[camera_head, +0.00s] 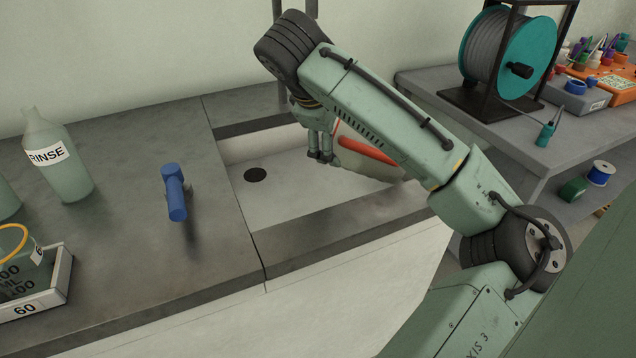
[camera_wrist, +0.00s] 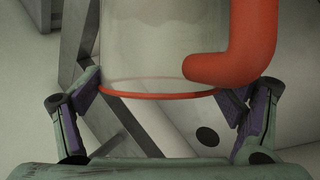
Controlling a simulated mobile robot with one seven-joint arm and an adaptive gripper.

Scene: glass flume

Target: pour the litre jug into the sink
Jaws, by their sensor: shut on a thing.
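The litre jug (camera_head: 372,169) is a pale, see-through vessel with an orange-red handle (camera_head: 366,150). In the head view it shows over the right side of the sink, partly hidden behind my forearm, and looks tilted. My gripper (camera_head: 324,157) is at its left end. In the wrist view the jug (camera_wrist: 145,40) fills the top middle, its red ring between the two purple-padded fingers, and my gripper (camera_wrist: 165,105) is shut on it. The sink (camera_head: 290,195) is a pale basin with a dark drain (camera_head: 255,175). I cannot tell how much liquid the jug holds.
A blue tap-like fitting (camera_head: 174,191) stands on the counter left of the sink. A RINSE bottle (camera_head: 58,165) and a tray marked 60 (camera_head: 62,283) stand farther left. A side bench with a teal cable reel (camera_head: 510,50) is at the right. The counter beside the blue fitting is clear.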

